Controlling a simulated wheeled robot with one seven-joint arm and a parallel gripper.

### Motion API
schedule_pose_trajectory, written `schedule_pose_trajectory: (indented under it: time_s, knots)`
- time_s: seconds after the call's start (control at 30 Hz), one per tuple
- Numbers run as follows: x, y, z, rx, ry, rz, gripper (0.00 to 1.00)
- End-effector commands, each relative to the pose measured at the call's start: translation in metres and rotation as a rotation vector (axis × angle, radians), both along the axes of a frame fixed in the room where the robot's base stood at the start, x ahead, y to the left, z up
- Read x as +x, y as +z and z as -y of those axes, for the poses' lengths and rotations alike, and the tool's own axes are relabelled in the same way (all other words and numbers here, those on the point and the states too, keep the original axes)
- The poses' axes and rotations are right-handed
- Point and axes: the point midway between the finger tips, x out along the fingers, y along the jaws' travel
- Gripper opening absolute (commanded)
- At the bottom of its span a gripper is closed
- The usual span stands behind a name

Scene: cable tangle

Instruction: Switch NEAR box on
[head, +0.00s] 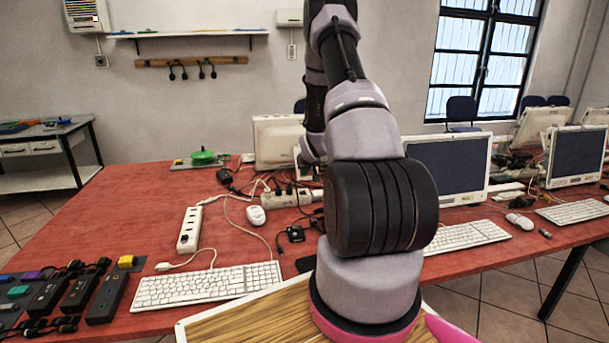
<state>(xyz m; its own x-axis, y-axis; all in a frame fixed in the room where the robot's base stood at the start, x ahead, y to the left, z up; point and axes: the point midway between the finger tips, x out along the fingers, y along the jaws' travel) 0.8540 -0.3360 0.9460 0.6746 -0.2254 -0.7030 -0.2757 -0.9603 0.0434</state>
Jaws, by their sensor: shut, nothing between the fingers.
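No label marks any box as NEAR, so I cannot tell which one the name means. A white socket box (189,230) with several dark outlets lies on the red table, left of the middle. A second pale socket box (288,199) lies farther back, with cables around it and its right end close behind my arm. Whether either is switched on is too small to see. My arm rises through the middle of the picture and covers part of the table. My gripper does not show.
A white keyboard (207,286), a mouse (256,215) and loose cables lie on the red table (140,222). Black boxes (107,298) stand at lower left. A green round object (203,157) sits at the back. A monitor (452,170) stands right of my arm. The left table middle is clear.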

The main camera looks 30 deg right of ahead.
Motion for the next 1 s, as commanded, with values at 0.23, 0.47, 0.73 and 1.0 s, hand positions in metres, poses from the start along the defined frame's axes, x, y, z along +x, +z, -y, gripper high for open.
schedule_pose_trajectory:
  time_s: [0.23,0.47,0.73,1.0]
  knots:
    - [0.0,0.0,-0.006,-0.075,0.006,-0.029,0.0]
    - [0.0,0.003,-0.005,-0.107,0.002,-0.036,0.0]
    - [0.0,0.002,-0.004,-0.106,0.001,-0.036,0.0]
    - [0.021,-0.021,0.005,-0.106,0.001,-0.037,0.0]
